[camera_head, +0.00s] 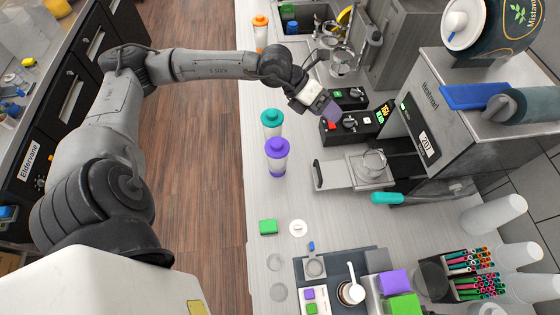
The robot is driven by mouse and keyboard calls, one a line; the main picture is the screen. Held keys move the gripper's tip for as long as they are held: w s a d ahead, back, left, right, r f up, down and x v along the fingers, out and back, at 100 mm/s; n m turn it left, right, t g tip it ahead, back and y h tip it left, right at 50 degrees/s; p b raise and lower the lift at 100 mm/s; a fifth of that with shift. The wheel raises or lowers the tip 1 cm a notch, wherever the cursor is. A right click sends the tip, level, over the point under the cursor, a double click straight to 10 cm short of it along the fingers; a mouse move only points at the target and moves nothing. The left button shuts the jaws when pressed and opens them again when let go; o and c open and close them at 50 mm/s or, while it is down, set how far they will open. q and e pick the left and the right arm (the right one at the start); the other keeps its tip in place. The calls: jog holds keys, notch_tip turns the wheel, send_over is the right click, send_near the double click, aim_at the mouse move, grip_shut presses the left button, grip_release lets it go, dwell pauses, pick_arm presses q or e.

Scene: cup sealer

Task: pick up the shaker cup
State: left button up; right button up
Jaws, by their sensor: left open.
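Three shaker cups stand upright along the left part of the counter. One has a purple lid (277,150), one a teal lid (271,117), and one an orange lid (260,21) stands farther back. My left gripper (331,109) is open, to the right of the teal-lidded cup and apart from it. I do not see my right gripper.
A cup sealer (425,115) with a tray plate (345,170) stands at the right.

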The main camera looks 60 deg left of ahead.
pick_arm(q)
jog(key=s+a+f+g+y, duration=0.3)
jog(key=a+f, duration=0.1)
jog(key=n+g+y, duration=0.4)
send_over(277, 143)
notch_tip(277, 143, down, 2)
notch_tip(277, 143, down, 8)
jog(key=shift+w+a+f+p, duration=0.1)
jog(key=shift+w+f+p, duration=0.1)
jog(key=shift+p, duration=0.8)
jog(key=f+p, duration=0.2)
jog(key=f, duration=0.2)
jog(key=shift+s+f, duration=0.2)
jog(key=shift+f, duration=0.45)
jog(key=shift+c, duration=0.2)
jog(key=c, duration=0.5)
jog(key=shift+r, duration=0.1)
grip_shut()
